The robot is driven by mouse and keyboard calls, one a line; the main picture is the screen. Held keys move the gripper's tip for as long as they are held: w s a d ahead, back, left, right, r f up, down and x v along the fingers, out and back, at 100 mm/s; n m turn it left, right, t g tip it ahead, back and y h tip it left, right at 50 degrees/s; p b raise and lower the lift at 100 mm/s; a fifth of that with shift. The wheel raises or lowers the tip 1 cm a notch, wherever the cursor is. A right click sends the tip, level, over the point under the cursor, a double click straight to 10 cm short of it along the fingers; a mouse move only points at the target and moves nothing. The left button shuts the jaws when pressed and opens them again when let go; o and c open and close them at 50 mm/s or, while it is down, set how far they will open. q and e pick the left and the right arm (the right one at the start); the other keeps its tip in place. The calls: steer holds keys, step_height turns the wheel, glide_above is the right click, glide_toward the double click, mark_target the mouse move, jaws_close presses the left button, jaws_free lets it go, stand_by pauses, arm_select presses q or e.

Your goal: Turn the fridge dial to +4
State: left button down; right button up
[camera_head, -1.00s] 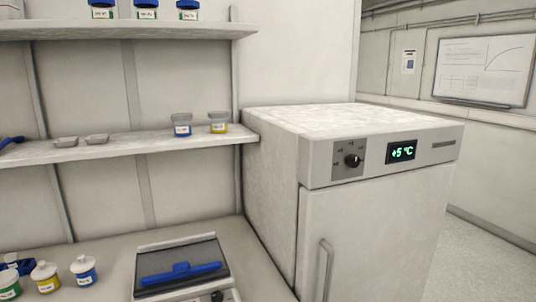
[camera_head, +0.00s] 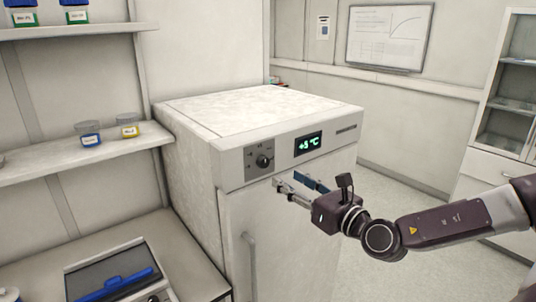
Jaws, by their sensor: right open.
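The fridge (camera_head: 290,230) is a white cabinet with a control panel along its upper front. The black dial (camera_head: 264,161) sits on a grey plate at the panel's left part. The display (camera_head: 308,143) to its right shows green digits that look like +5 °C. My right gripper (camera_head: 284,183) is open and empty, in front of the fridge just below the panel. Its fingers point left, below and slightly right of the dial, apart from it. My left gripper is not in view.
Shelves with jars (camera_head: 88,134) stand left of the fridge. A bench with a dark-topped device (camera_head: 112,272) is at the lower left. The fridge door handle (camera_head: 249,262) is below the dial. A glass-fronted cabinet (camera_head: 505,110) stands at the right. Floor between is free.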

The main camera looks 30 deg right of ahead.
mark_target(265, 163)
steer(key=shift+n+y, duration=0.3)
steer(key=shift+n, duration=0.5)
steer(key=w+a+r+p, duration=0.2)
steer(key=w+r, duration=0.1)
steer(key=shift+a, duration=0.25)
steer(key=shift+w+p, duration=0.65)
steer(key=shift+w, duration=0.3)
steer(key=shift+w+a+f+p, duration=0.15)
steer(key=shift+w+p, duration=0.2)
steer(key=shift+w, duration=0.3)
jaws_close()
